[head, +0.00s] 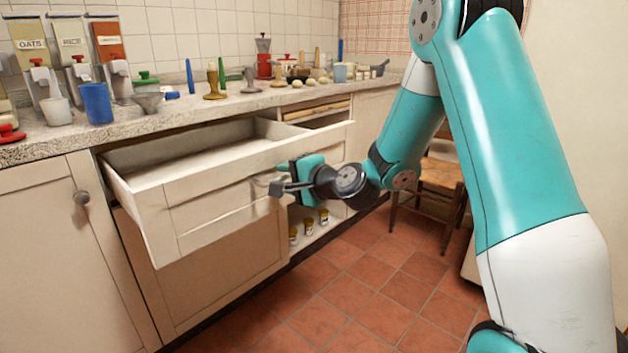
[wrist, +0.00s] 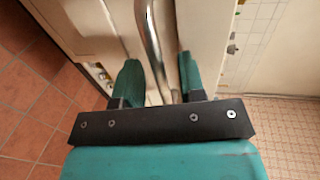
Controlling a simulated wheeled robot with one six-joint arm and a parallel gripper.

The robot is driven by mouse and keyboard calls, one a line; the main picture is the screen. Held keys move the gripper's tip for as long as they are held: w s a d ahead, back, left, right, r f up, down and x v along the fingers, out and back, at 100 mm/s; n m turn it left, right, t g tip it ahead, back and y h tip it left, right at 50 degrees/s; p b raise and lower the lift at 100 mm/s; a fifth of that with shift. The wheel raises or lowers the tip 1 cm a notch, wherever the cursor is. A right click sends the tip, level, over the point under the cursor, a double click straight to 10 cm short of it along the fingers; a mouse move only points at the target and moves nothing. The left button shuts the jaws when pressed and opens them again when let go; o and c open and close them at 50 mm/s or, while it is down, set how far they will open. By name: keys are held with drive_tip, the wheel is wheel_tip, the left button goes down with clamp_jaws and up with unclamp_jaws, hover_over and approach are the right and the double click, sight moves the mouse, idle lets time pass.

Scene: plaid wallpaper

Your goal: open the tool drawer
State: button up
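A wide cream drawer (head: 215,208) under the counter stands pulled well out, and the part of its inside that shows looks empty. My gripper (head: 275,187) is at the right part of the drawer front, in front of its face. In the wrist view a shiny metal bar handle (wrist: 152,38) runs between the two teal fingers of my gripper (wrist: 158,78). The fingers are apart, with gaps beside the bar, so I see no firm grip. My gripper hides part of the drawer front and handle in the head view.
The counter (head: 190,117) carries dispensers, a blue cup (head: 97,103) and several utensils. A cabinet door with a round knob (head: 82,198) is at left. Small jars (head: 309,220) stand on a low shelf. A wooden chair (head: 440,180) stands at right; the tiled floor (head: 350,275) is clear.

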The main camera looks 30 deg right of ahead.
drive_tip(key=b+v, duration=1.1)
drive_tip(key=v, duration=0.5)
drive_tip(key=shift+s, duration=0.3)
drive_tip(key=shift+d, duration=0.1)
